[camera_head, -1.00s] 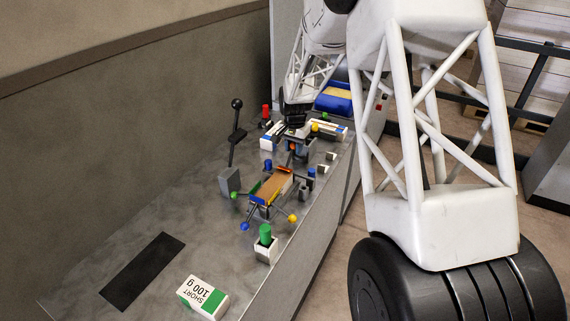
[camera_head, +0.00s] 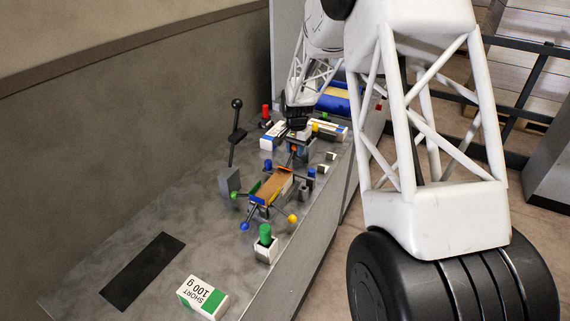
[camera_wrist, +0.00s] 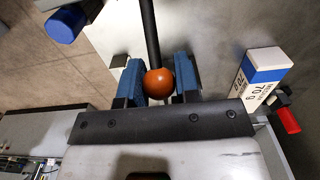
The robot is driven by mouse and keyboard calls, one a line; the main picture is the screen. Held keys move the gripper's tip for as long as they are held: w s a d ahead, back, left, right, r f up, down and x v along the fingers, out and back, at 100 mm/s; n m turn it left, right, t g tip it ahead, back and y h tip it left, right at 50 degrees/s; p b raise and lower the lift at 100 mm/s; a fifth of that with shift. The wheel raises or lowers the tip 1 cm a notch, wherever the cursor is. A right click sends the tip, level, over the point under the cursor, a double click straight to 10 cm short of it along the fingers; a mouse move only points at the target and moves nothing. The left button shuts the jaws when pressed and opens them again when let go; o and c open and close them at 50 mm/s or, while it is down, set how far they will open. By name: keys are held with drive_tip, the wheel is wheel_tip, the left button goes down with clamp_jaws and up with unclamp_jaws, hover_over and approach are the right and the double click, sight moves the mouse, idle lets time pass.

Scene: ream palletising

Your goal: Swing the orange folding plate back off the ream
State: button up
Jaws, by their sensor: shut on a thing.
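My gripper (camera_wrist: 158,80) is shut on an orange ball knob (camera_wrist: 160,83), with a blue pad on each side of it. A black rod (camera_wrist: 149,30) runs from the knob to the top of the wrist view. In the head view my gripper (camera_head: 295,127) is over the far end of the folding fixture. The ream (camera_head: 268,188) shows as a tan block in the fixture. An orange strip (camera_head: 280,170) shows at its far end, seemingly the orange folding plate; how it lies is too small to tell.
Blue, green and yellow knobs stick out around the fixture, including a yellow one (camera_head: 292,219). A white post with a green top (camera_head: 265,238) stands in front. A "SHORT 100 g" block (camera_head: 203,297) and a black mat (camera_head: 143,270) lie nearer. A "70 g" block (camera_wrist: 262,72) is beside my gripper.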

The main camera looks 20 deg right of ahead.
drive_tip(key=shift+w+d+f, duration=0.1)
drive_tip(key=shift+w+f, duration=0.05)
drive_tip(key=shift+f, duration=0.5)
drive_tip(key=shift+w+d+f, duration=0.1)
drive_tip(key=shift+f, duration=1.35)
idle(0.3)
